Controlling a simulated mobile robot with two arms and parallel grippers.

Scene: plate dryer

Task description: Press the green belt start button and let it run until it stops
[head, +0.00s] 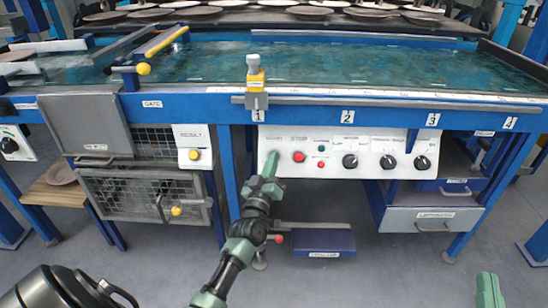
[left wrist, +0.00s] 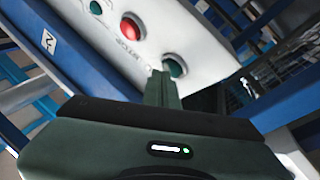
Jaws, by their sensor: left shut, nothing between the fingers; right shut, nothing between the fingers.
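The white control panel (head: 345,152) is on the front of the blue belt frame. In the left wrist view the green start button (left wrist: 177,67) sits in a dark ring beside the red stop button (left wrist: 131,29). The stop button also shows in the head view (head: 299,156); the green one is hidden there behind my fingers. My left gripper (head: 271,158) is shut and empty, its fingertips (left wrist: 163,74) right at the green button's edge. I cannot tell whether they touch it. My right gripper (head: 489,284) is shut and empty at the lower right, away from the panel.
Dark knobs (head: 350,161) are to the right on the panel. The teal belt (head: 350,65) lies above, with plates (head: 310,11) behind it. A wire mesh cage (head: 150,196) is at the left and a grey drawer (head: 430,219) at the right. A dark pot stands at the lower left.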

